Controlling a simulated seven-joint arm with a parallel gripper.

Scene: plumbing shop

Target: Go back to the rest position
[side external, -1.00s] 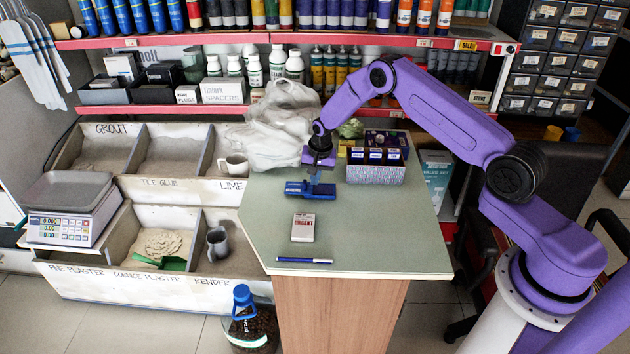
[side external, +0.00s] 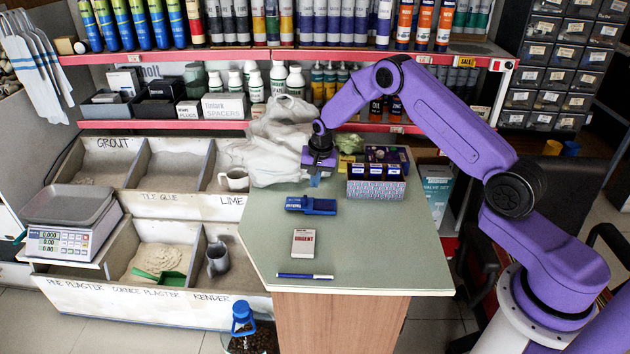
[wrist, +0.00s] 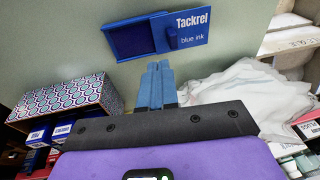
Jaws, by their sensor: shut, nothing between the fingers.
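My purple arm reaches in from the right over the green-topped counter (side external: 360,250). My gripper (side external: 315,181) hangs above the counter and is shut and empty. In the wrist view its blue fingers (wrist: 156,84) are together with nothing between them. A blue ink pad (side external: 310,205) labelled Tackrel lies on the counter just below and in front of the gripper; it also shows in the wrist view (wrist: 155,35). The fingers are apart from it.
A patterned box of small packs (side external: 376,190) stands right of the gripper. White plastic bags (side external: 270,145) lie behind and left. A white "URGENT" pad (side external: 303,242) and a blue pen (side external: 305,276) lie on the front of the counter. Loaded shelves stand behind.

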